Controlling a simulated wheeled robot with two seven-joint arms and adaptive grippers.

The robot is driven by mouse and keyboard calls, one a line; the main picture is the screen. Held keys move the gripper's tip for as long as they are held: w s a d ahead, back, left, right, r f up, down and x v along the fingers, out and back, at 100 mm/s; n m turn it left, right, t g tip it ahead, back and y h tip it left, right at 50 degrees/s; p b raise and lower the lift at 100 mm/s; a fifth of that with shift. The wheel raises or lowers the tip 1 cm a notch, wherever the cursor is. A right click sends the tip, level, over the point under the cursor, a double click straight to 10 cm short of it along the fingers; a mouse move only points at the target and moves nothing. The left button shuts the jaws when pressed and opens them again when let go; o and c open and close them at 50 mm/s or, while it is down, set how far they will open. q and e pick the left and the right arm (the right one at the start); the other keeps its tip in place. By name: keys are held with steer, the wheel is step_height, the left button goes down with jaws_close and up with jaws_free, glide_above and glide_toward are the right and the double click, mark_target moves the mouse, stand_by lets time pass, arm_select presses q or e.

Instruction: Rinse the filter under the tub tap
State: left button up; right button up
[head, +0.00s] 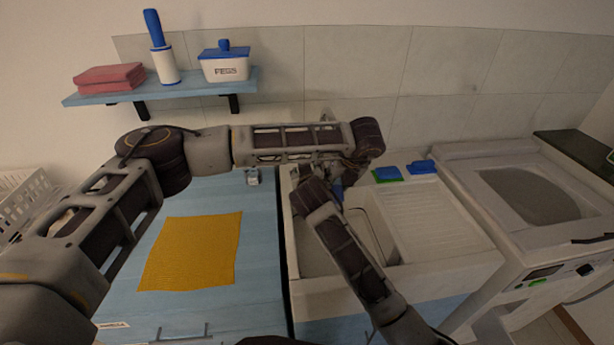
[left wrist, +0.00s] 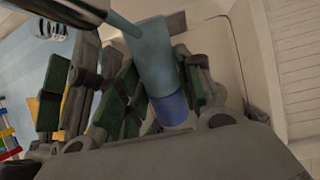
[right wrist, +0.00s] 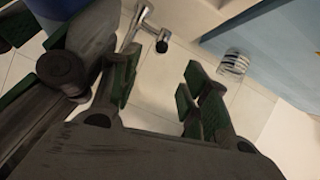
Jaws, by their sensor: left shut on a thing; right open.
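The filter is a teal cylinder with a blue end (left wrist: 172,108). In the left wrist view my left gripper (left wrist: 157,80) is shut on it, green pads on both sides. In the head view they are over the tub (head: 293,250), mostly hidden by my arms. The chrome tap (right wrist: 140,28) shows in the right wrist view, with no clear stream from its spout. My right gripper (right wrist: 160,72) is open and empty, with the tap beyond its fingertips. A grey-teal tube-like shape above the filter in the left wrist view may be spout or water; I cannot tell.
A small striped jar (head: 253,177) stands on the blue counter (head: 262,240), behind a yellow cloth (head: 192,250). Green and blue items (head: 390,174) lie on the tub's back rim. A washing machine (head: 500,215) stands right. A wall shelf (head: 180,92) holds several items.

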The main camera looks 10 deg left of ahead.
steer(key=shift+s+d+r, duration=0.2)
steer(key=shift+s+r, duration=0.1)
steer(key=shift+s, duration=0.35)
steer(key=shift+c, duration=0.4)
steer(key=shift+c, duration=1.1)
steer(key=shift+w+a+r, duration=0.1)
steer(key=shift+r, duration=0.2)
steer(key=shift+c, duration=1.1)
steer(key=shift+t+y, duration=0.5)
steer(key=shift+t, duration=0.4)
steer(key=shift+w+a+r, duration=0.1)
steer(key=shift+a+r, duration=0.15)
steer(key=shift+r, duration=0.6)
steer(key=shift+w+a+r, duration=0.15)
steer(key=shift+a+r, duration=0.1)
steer(key=shift+r, duration=0.6)
steer(key=shift+w+a+r, duration=0.1)
steer(key=shift+a+r, duration=0.15)
steer(key=shift+r, duration=0.6)
jaws_close()
